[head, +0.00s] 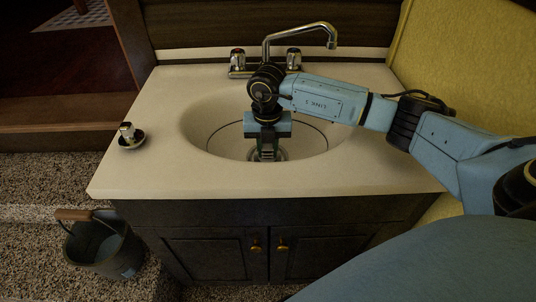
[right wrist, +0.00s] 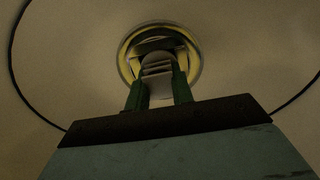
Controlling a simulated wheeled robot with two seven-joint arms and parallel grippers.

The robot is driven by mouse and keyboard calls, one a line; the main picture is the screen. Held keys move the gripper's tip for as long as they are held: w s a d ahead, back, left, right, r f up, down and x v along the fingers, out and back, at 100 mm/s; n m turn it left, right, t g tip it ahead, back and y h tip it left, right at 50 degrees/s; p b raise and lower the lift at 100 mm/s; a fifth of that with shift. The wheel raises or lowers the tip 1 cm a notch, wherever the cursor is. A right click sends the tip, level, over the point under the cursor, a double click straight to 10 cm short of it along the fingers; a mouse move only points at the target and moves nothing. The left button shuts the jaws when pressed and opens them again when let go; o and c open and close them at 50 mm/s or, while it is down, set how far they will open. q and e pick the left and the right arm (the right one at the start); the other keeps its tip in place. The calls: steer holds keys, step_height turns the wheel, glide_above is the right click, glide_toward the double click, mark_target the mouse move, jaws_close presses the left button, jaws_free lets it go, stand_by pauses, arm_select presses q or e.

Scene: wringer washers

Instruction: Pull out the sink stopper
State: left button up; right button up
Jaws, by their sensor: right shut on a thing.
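The sink basin (head: 195,130) is a cream oval set in the counter. My right gripper (head: 267,152) points down into it over the drain and hides most of the drain in the head view. In the right wrist view, the fingers (right wrist: 160,88) are shut on the pale upright grip of the sink stopper (right wrist: 158,68). The stopper is at the round, yellowish metal drain ring (right wrist: 128,62); I cannot tell whether it is seated or slightly raised. My left gripper is not in view.
A chrome faucet (head: 300,32) with two handles stands behind the basin. A small dark dish with a shiny object (head: 128,131) sits at the counter's left. A bucket (head: 100,252) stands on the floor at left. A yellow panel (head: 440,60) borders the right side.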

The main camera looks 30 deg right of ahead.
mark_target(267, 146)
steer(key=shift+r+p, duration=2)
steer(key=shift+r, duration=0.25)
